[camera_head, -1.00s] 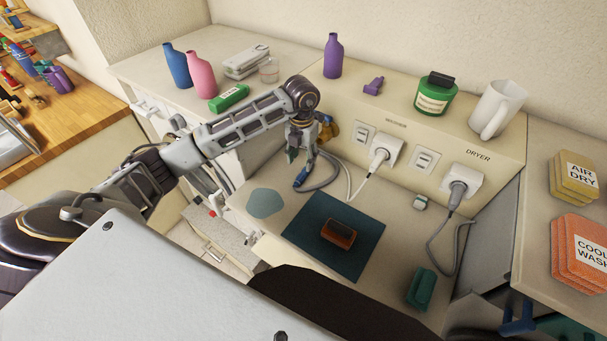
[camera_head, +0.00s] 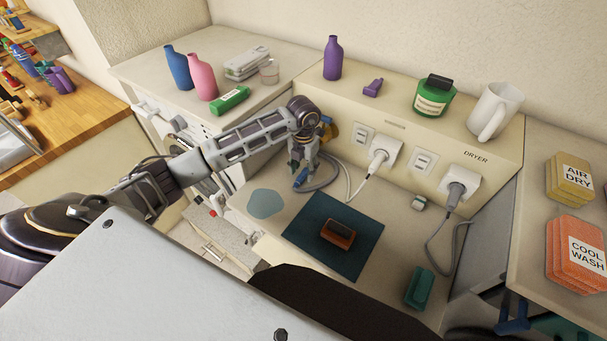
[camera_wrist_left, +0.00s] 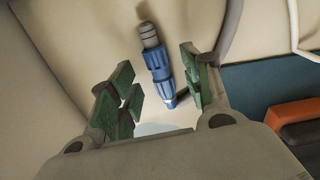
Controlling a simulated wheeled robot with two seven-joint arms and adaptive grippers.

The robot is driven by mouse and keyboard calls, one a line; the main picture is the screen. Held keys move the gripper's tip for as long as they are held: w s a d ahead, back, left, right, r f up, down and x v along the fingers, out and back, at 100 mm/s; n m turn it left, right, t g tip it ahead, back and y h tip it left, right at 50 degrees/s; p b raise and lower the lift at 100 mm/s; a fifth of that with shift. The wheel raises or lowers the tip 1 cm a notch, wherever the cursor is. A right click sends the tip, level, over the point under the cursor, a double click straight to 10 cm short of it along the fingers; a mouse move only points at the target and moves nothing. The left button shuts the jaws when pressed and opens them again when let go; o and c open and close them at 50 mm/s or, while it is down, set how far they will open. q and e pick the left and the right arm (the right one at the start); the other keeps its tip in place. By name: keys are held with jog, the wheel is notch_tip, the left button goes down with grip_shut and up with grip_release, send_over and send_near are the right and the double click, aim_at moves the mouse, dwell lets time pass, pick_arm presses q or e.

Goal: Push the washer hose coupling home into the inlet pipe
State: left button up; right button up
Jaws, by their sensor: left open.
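The blue hose coupling (camera_wrist_left: 158,66) with a grey ribbed end lies between the green finger pads of my left gripper (camera_wrist_left: 153,84) in the left wrist view. Gaps show on both sides, so the fingers are open. In the head view the coupling (camera_head: 301,179) shows just below my left gripper (camera_head: 300,164), near the back panel. A grey hose (camera_head: 328,181) curves on the counter beside it. A brass-coloured fitting (camera_head: 331,132), perhaps the inlet pipe, is partly hidden behind my left wrist. I cannot tell whether the coupling touches it. My right gripper is out of view.
A teal mat (camera_head: 325,257) carries an orange-brown brush-like block (camera_head: 338,234). A pale blue puddle-like patch (camera_head: 265,203) lies left of it. White plugs (camera_head: 385,149) with cords stick out of the panel. Bottles and a white mug (camera_head: 493,111) stand above.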

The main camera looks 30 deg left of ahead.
aim_at(303, 173)
pick_arm(q)
jog(key=shift+f, duration=0.5)
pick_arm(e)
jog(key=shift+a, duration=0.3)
pick_arm(q)
grip_shut()
jog(key=shift+r, duration=0.2)
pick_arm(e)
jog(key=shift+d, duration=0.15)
pick_arm(q)
jog(key=shift+r, duration=0.55)
notch_tip(303, 173, up, 9)
jog(key=b, duration=0.1)
jog(key=shift+f, duration=0.2)
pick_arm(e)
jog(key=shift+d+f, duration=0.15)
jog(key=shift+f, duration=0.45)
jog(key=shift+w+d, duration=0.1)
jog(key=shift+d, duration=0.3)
